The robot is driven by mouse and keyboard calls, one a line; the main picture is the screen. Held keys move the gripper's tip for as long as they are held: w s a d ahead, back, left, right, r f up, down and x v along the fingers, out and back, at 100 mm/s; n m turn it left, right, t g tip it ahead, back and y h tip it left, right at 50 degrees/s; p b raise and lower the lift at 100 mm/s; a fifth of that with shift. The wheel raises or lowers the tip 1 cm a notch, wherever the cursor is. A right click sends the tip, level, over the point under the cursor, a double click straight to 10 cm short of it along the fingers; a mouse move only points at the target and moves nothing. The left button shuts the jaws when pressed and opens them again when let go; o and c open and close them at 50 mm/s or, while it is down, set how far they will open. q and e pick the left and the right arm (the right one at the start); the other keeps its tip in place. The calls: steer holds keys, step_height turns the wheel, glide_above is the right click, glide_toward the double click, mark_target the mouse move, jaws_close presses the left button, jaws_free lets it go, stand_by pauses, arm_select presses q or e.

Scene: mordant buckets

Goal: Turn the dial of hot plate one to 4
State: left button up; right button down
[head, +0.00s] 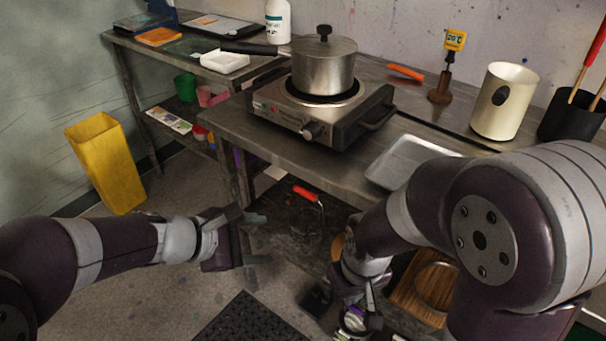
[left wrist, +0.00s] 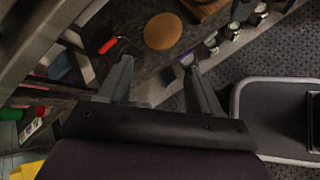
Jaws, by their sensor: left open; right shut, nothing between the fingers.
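A hot plate (head: 272,104) stands on the metal bench with a lidded steel pot (head: 323,68) on it. Its dial (head: 312,131) is a silver knob on the front face; the setting it points to is too small to read. My left gripper (head: 258,239) is open and empty, lower than the bench top and in front of the bench, apart from the dial. It also shows in the left wrist view (left wrist: 158,66), with nothing between the fingers. My right gripper (head: 352,318) is low at the bottom of the head view, shut and partly hidden by my arm.
A metal tray (head: 408,160) lies right of the hot plate near my right arm. A cream canister (head: 503,102) and a thermometer on a wooden stand (head: 441,88) are at the back. The pot's handle (head: 248,48) juts left. A yellow bin (head: 105,162) stands at left.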

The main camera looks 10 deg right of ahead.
arm_select(q)
steer(key=w+d+n+t+h+b, duration=0.2)
steer(key=w+d+n+h, duration=0.1)
steer(key=w+n, duration=0.15)
steer(key=n+t+h, duration=0.2)
steer(key=n+t, duration=0.3)
steer(key=n, duration=0.3)
glide_toward(306, 134)
steer(key=x, duration=0.9)
steer(key=shift+d+b, duration=0.15)
steer(key=shift+b, duration=0.2)
arm_select(e)
step_height(306, 134, down, 6)
steer(key=shift+r, duration=0.1)
